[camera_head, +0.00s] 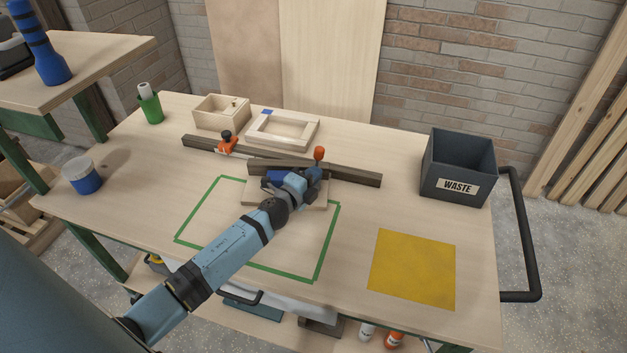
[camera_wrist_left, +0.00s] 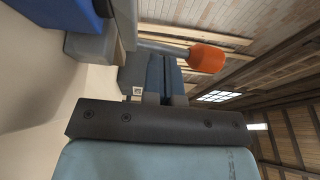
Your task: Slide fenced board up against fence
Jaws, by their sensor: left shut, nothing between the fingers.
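The fence (camera_head: 350,176) is a long dark bar lying across the bench, with an orange-and-black clamp (camera_head: 227,145) toward its left end and an orange-topped clamp (camera_head: 319,155) right of its middle. The pale board (camera_head: 314,198) lies flat in front of the fence, partly hidden under my left arm. A dark strip (camera_head: 262,166) shows at the board's far side; whether the board touches the fence is hidden. My left gripper (camera_head: 303,181) is shut and empty, low over the board near the orange-topped clamp. In the left wrist view the clamp's orange handle (camera_wrist_left: 205,57) is close by.
A green tape outline (camera_head: 325,242) surrounds the bench area below the board. A yellow square (camera_head: 412,270) and a dark waste bin (camera_head: 458,168) are at right. A wooden box (camera_head: 222,111) and a pale frame (camera_head: 295,142) stand behind the fence. A blue jar (camera_head: 83,177) is at left.

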